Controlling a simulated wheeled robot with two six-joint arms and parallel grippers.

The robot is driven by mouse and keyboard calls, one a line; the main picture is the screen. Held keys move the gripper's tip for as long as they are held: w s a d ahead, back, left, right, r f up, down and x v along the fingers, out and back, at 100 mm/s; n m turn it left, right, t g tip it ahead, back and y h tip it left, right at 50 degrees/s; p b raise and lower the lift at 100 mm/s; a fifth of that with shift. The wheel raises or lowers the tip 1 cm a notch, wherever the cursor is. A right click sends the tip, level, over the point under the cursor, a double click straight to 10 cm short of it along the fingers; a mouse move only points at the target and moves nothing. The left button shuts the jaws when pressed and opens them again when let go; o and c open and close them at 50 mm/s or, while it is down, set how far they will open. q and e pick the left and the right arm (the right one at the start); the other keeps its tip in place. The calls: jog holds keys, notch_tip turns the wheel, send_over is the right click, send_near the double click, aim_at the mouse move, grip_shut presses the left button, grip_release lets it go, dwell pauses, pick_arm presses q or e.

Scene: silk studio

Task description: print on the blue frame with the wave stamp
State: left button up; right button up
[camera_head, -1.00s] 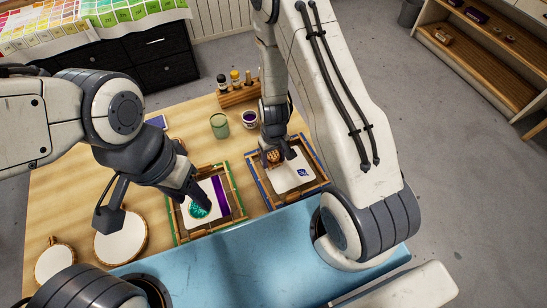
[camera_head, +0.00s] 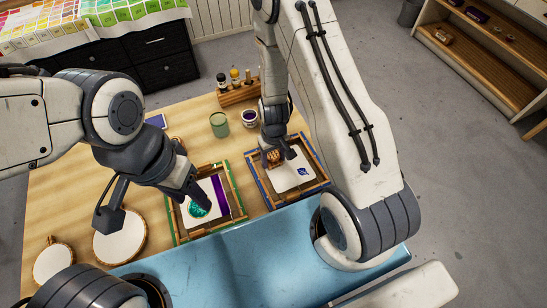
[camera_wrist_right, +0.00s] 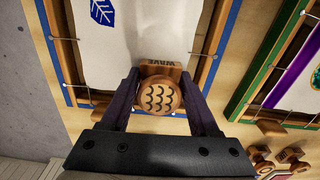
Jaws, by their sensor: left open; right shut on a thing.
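The blue frame (camera_head: 318,184) lies on the table with white cloth stretched in it; a blue leaf print (camera_head: 303,171) is on the cloth. It also shows in the right wrist view (camera_wrist_right: 226,45). My right gripper (camera_wrist_right: 160,88) is shut on the wooden wave stamp (camera_wrist_right: 160,97), whose top bears wave marks and whose side reads WAVE. The stamp (camera_head: 273,157) is at the left part of the blue frame, over the cloth's edge; I cannot tell whether it touches. My left gripper (camera_head: 204,207) is open and empty over the green frame (camera_head: 237,187).
The green frame holds cloth with a purple stripe (camera_head: 220,194) and a teal round print (camera_head: 198,206). Round hoops (camera_head: 120,235) lie at the left. A green cup (camera_head: 219,125), a purple jar (camera_head: 249,118) and a wooden bottle rack (camera_head: 238,96) stand behind the frames.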

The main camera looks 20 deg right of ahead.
dwell(0.6)
notch_tip(320, 180, up, 7)
jog(key=p, duration=0.7)
jog(key=shift+f, duration=0.1)
